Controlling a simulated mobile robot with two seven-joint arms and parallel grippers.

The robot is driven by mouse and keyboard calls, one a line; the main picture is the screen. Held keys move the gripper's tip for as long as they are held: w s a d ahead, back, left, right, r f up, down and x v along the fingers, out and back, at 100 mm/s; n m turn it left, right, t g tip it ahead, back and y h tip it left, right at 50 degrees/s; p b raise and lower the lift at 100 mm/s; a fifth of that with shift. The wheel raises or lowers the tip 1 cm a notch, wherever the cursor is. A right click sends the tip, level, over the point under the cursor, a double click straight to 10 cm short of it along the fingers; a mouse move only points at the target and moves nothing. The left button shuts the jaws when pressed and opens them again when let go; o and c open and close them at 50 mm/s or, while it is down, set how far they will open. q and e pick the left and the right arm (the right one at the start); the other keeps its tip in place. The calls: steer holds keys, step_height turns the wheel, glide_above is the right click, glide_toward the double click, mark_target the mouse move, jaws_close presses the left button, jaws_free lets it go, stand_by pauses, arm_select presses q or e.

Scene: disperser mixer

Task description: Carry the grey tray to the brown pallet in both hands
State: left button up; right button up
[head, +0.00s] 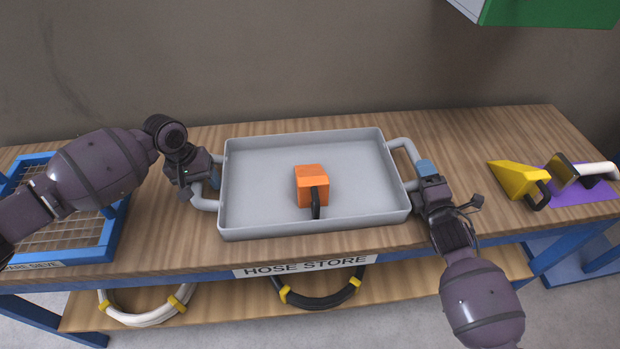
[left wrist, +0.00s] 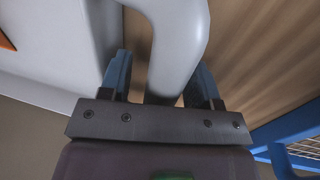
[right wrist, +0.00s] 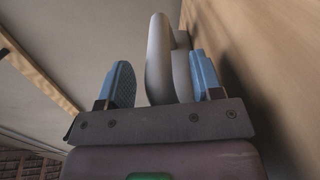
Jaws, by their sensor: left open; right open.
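The grey tray (head: 265,170) lies on the wooden bench top, with a light grey loop handle at each end. An orange block with a black handle (head: 311,186) stands inside it. My left gripper (head: 212,181) is at the tray's left handle; in the left wrist view its open blue fingers (left wrist: 160,80) stand on either side of the handle bar (left wrist: 178,45). My right gripper (head: 424,170) is at the right handle; in the right wrist view its open fingers (right wrist: 162,82) have the handle (right wrist: 158,55) between them. The brown pallet is not in view.
A blue-framed sieve (head: 65,240) stands at the bench's left. A yellow scoop (head: 518,178) and a white-handled tool (head: 590,172) on a purple mat (head: 585,192) lie at the right. Hoses (head: 320,300) lie on the lower shelf. A green and white box (head: 545,12) hangs overhead.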

arm_select(q)
jaws_close()
arm_select(e)
jaws_close()
arm_select(q)
steer(key=shift+w+r, duration=0.1)
arm_select(e)
steer(key=shift+r, duration=0.1)
